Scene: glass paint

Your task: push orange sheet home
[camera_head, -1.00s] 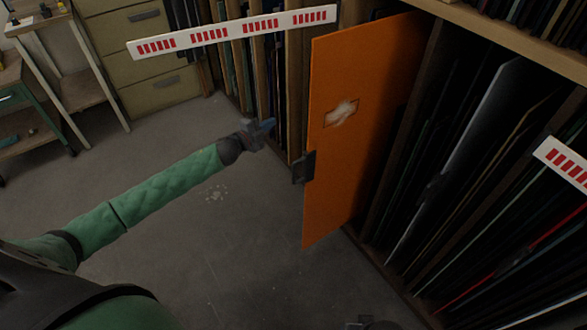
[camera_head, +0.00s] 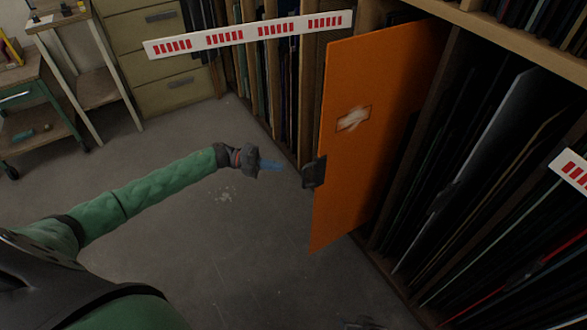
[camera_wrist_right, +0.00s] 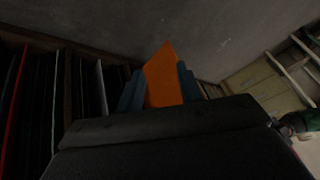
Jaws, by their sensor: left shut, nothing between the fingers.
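The orange sheet (camera_head: 365,130) stands on edge in the rack and sticks out toward the floor. A dark block (camera_head: 314,172) sits on its outer edge, and a pale mark is on its face. My left gripper (camera_head: 277,166) is shut and empty, just left of that block, with a small gap between them. In the right wrist view the sheet (camera_wrist_right: 163,78) shows between the two blue fingers of my right gripper (camera_wrist_right: 158,88). These fingers are apart, and the sheet appears beyond them. In the head view only a faint bit of the right gripper shows at the bottom edge.
The rack (camera_head: 465,60) holds several dark sheets right of the orange one. White strips with red marks (camera_head: 250,34) run across the rack front. A drawer cabinet (camera_head: 160,60) and side tables (camera_head: 75,70) stand at the back left. The floor (camera_head: 240,255) is clear.

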